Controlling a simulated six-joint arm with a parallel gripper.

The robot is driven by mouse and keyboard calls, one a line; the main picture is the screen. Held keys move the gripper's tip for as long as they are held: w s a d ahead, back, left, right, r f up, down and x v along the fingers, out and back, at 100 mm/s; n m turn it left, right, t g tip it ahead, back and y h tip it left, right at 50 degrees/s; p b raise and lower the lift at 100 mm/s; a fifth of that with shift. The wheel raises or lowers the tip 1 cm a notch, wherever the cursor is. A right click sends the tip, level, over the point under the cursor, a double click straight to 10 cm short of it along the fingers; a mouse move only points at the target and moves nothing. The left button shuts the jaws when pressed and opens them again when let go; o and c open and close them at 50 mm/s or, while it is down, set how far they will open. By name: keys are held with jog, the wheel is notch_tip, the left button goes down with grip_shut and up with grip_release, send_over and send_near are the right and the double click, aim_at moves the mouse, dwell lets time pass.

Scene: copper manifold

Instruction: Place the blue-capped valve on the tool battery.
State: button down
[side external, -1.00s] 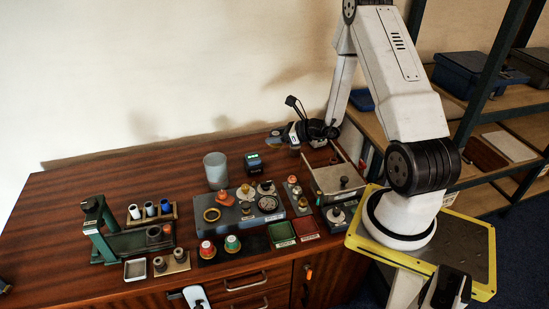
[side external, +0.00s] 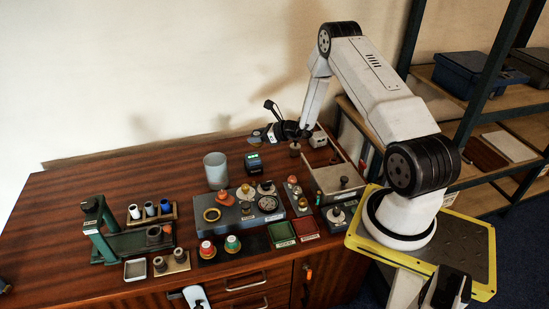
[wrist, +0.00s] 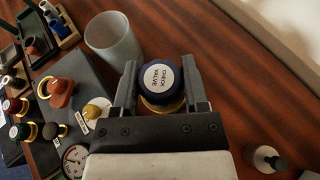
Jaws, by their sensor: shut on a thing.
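The blue-capped valve (wrist: 160,82) is between my gripper's fingers in the wrist view. Its dark blue cap has a white "CHECK VALVE" label, and a brass rim shows under it. My gripper (wrist: 158,88) is shut on it. In the side view my gripper (side external: 258,136) is above the back of the table, behind the tool battery in the picture; the valve is too small and dark there to make out clearly.
A frosted cup (side external: 216,170) stands just left of the battery. The grey manifold block (side external: 238,212) with knobs and a gauge lies in front. The back left table is clear.

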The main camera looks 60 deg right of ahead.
jog(key=shift+w+d+f, duration=0.3)
jog(key=shift+w+f, duration=0.35)
jog(key=shift+f, duration=0.2)
jog(key=shift+w+d+f, duration=0.3)
jog(key=shift+w+f, duration=0.3)
jog(key=shift+f, duration=0.2)
jog(key=shift+w+d+f, duration=0.1)
jog(key=shift+w+f, duration=0.15)
jog(key=shift+f, duration=1.6)
jog(key=shift+c, duration=0.5)
grip_release()
jog(key=shift+f, duration=0.1)
